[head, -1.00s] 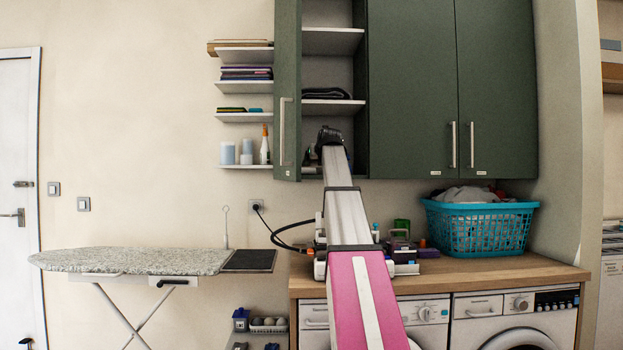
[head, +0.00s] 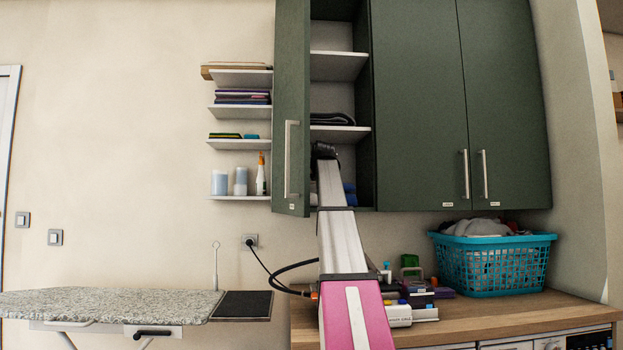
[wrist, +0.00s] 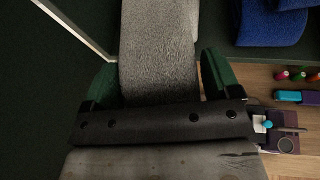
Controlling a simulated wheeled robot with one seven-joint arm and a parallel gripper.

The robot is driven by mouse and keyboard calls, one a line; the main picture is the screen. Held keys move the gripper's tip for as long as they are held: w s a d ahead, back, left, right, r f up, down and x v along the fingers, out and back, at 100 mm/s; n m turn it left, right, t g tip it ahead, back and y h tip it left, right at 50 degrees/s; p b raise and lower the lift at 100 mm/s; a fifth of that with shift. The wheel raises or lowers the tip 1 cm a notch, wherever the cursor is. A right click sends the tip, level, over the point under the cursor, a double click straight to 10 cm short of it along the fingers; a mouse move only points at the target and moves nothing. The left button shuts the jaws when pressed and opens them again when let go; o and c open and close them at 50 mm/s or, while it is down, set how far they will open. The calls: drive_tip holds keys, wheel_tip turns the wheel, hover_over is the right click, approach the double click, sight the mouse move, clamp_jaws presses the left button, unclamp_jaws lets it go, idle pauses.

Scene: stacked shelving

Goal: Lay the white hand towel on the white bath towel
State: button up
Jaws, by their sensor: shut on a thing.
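My gripper (wrist: 160,75) is shut on a pale grey-white textured cloth, which I take for the white hand towel (wrist: 158,45); it shows between the green fingers in the wrist view. In the head view my gripper (head: 323,151) is a dark shape at the lower compartment of the open cabinet, and the towel is hidden there. I cannot make out the white bath towel in either view.
The open green cabinet door (head: 292,105) stands just left of my arm. A dark folded cloth (head: 332,119) lies on a cabinet shelf (head: 340,134). Blue cloth (wrist: 268,25) lies right of my gripper. A teal laundry basket (head: 492,265) stands on the wooden counter (head: 500,320).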

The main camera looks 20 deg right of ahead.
drive_tip(key=w+d, duration=0.1)
drive_tip(key=w, duration=0.4)
drive_tip(key=w+d, duration=0.2)
drive_tip(key=w, duration=0.3)
drive_tip(key=w+d, duration=0.1)
drive_tip(key=w, duration=0.4)
drive_tip(key=shift+w+d, duration=0.2)
drive_tip(key=shift+w, duration=0.1)
drive_tip(key=shift+f, duration=1.2)
drive_tip(key=o, duration=0.8)
